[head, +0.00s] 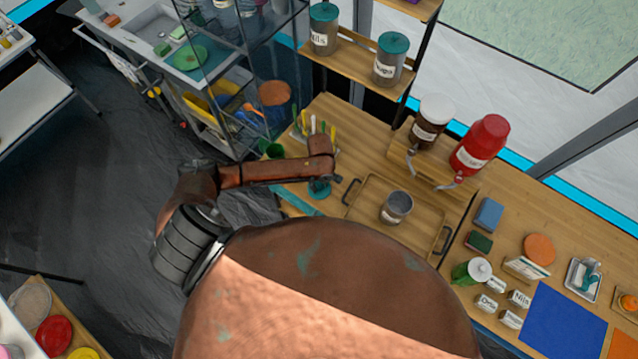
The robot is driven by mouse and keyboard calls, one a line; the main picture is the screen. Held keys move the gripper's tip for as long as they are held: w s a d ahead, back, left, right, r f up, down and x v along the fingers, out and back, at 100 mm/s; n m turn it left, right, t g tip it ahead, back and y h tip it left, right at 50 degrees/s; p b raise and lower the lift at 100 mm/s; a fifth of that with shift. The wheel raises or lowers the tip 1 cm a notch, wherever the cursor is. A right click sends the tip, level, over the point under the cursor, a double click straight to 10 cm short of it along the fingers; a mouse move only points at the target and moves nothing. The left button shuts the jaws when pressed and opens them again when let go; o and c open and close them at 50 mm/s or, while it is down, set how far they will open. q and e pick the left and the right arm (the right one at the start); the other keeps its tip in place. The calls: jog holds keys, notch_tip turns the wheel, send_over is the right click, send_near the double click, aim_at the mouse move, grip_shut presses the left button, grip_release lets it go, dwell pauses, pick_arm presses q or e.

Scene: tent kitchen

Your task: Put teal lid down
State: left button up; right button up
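A teal lid (319,190) shows directly under my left gripper (323,180), low over the wooden counter, left of the tray. The gripper points down and its fingers overlap the lid's edge. The fingers are too small to show whether they grip it, and I cannot tell whether the lid touches the counter. An open, lidless grey jar (396,207) stands upright on the wooden tray (372,190). My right gripper is not in view.
Two jars with teal lids (324,28) (391,57) stand on the upper shelf. A brown jar (429,121) and a red jar (479,147) stand on a riser behind the tray. Green cups and upright utensils (312,124) are behind my gripper. A blue mat (556,320) lies right.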

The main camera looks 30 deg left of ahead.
aim_at(320, 185)
pick_arm(q)
jog(key=shift+o, duration=0.3)
notch_tip(320, 185, up, 12)
jog(key=shift+r, duration=0.15)
dwell(0.4)
dwell(0.4)
